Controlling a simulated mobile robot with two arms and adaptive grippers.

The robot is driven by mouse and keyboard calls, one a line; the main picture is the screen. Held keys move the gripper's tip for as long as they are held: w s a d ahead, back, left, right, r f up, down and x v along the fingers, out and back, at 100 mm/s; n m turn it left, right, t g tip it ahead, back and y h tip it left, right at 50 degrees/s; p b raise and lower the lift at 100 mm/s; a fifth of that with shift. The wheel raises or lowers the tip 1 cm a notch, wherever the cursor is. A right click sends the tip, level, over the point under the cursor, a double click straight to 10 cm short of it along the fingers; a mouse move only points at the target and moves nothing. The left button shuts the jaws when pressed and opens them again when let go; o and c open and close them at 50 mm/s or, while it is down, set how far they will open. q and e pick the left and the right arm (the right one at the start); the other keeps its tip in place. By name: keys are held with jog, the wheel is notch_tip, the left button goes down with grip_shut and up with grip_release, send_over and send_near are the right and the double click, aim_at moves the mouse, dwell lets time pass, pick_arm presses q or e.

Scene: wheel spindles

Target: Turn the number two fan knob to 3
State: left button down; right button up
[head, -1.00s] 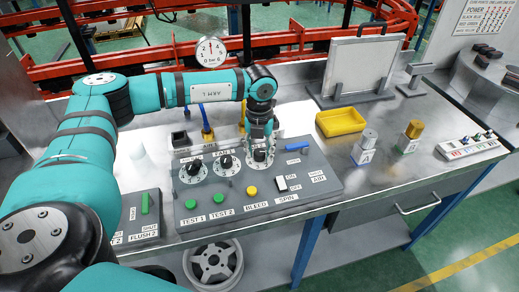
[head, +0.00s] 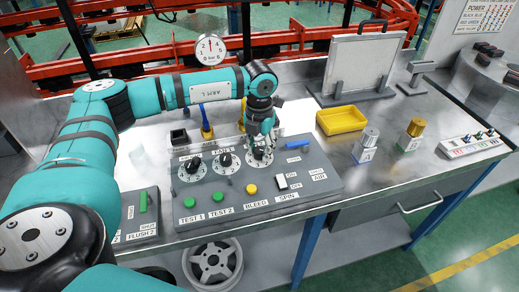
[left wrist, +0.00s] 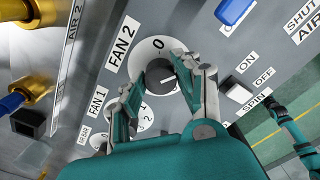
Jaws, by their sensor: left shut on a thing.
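The fan 2 knob (head: 259,154) is a dark round knob on a white dial, the rightmost of three on the sloped grey panel (head: 240,207). In the left wrist view, the knob (left wrist: 160,76) sits beside the "FAN 2" label (left wrist: 122,42). Its dial shows a 0 at the top and a 2 lower down; fingers cover other parts. A pale mark crosses the knob towards the right finger. My left gripper (left wrist: 163,84) has its fingers on both sides of the knob and is shut on it. Part of my right arm (left wrist: 300,140) shows at the wrist view's right edge; its jaws are unclear.
The other two knobs (head: 193,163) (head: 225,160) stand close to the left. A blue switch (head: 297,145) lies just right of the dial. Green and yellow buttons and a white spin switch (head: 282,181) are in front. A yellow tray (head: 341,121) stands behind right.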

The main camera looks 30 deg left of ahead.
pick_arm(q)
jog(key=m+b, duration=0.1)
jog(key=m, duration=0.2)
jog(key=shift+f+m, duration=0.1)
jog(key=shift+m, duration=0.3)
jog(key=m+b, duration=0.1)
jog(key=m, duration=0.3)
jog(key=shift+m+b, duration=0.3)
jog(key=shift+b, duration=0.1)
jog(key=m+b, duration=0.1)
jog(key=m, duration=0.3)
jog(key=shift+m+b, duration=0.6)
jog(key=shift+m, duration=1.1)
jog(key=c, duration=0.9)
grip_release()
jog(key=shift+c, duration=0.2)
